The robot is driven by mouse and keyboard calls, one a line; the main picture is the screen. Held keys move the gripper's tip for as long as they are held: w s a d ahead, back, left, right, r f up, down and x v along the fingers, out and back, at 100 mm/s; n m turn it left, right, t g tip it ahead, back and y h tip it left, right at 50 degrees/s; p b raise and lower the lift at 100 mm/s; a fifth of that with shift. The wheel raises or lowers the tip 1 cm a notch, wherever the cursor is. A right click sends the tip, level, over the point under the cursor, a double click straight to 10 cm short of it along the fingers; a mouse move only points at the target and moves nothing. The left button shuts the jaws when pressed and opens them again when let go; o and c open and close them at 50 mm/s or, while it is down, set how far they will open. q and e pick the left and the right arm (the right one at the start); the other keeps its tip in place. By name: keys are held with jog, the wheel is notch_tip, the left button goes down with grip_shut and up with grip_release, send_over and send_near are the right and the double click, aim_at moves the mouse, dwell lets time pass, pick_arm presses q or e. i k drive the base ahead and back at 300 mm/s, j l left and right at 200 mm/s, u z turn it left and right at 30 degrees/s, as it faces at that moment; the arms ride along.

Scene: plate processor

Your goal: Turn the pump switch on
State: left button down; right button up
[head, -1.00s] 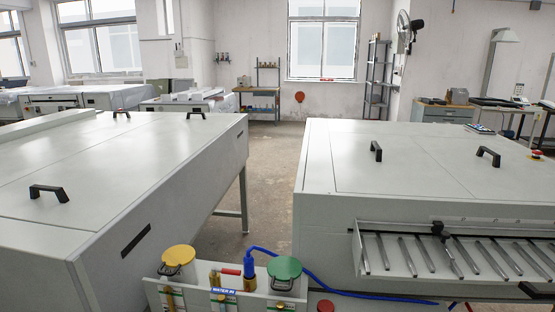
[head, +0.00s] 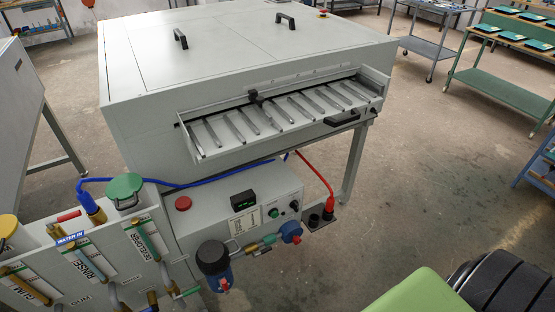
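The grey pump control box (head: 213,196) sits low under the front of the right-hand plate processor (head: 239,85). Its face carries a dark display (head: 243,199), a white label (head: 246,221), a small green button (head: 273,212) and a small black knob or switch (head: 294,204). Neither of my grippers is in view.
A blue filter housing (head: 213,260) and a blue valve fitting (head: 290,231) stick out below the panel. A red hose (head: 316,176) and a blue hose (head: 165,184) run beside the box. The valve rack (head: 111,238) stands left. Open floor (head: 430,160) lies right.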

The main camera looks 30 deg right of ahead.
aim_at(294, 205)
jog(key=z, duration=1)
